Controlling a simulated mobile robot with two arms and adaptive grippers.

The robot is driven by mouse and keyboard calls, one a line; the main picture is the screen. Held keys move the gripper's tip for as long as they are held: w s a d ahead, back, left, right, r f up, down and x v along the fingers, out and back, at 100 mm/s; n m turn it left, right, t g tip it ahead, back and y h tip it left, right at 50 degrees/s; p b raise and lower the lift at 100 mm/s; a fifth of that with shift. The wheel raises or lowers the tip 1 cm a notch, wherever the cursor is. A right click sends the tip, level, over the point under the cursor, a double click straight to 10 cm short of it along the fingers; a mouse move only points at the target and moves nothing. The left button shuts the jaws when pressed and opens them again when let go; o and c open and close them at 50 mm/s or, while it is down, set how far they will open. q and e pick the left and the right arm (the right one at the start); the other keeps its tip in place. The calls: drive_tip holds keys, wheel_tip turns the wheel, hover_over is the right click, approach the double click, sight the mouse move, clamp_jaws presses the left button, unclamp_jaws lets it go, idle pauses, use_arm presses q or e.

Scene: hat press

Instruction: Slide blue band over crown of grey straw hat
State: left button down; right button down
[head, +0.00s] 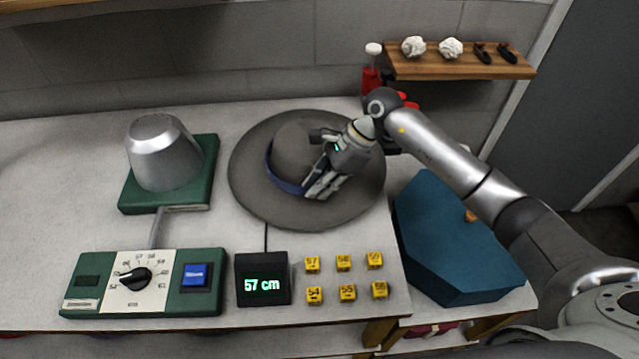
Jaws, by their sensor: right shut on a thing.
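The grey straw hat (250,190) lies brim down, crown up, on the white worktop. The blue band (284,183) is around the crown (293,143), seen along its left and front sides, low near the brim at the front. The band's right and far parts are hidden by my right gripper (316,162). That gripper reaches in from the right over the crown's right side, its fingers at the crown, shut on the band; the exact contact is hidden. My left gripper is not in view.
A metal hat block (163,152) on a green base stands left. A control box with a dial (134,278) and a display reading 57 cm (263,283) are in front. Several yellow numbered cubes (344,263) lie front right. A blue box (450,235) stands right, below a wooden shelf (455,68).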

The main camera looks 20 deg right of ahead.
drive_tip(key=c, duration=1.3)
unclamp_jaws()
drive_tip(key=shift+c, duration=0.2)
drive_tip(key=shift+r, duration=0.1)
drive_tip(key=shift+w+d+r, duration=0.1)
drive_tip(key=shift+d+r, duration=0.25)
drive_tip(key=shift+r, duration=0.1)
drive_tip(key=v, duration=0.6)
drive_tip(key=shift+s+d+r, duration=0.2)
drive_tip(key=shift+s+r, duration=0.05)
drive_tip(key=shift+r, duration=0.1)
drive_tip(key=shift+f, duration=0.1)
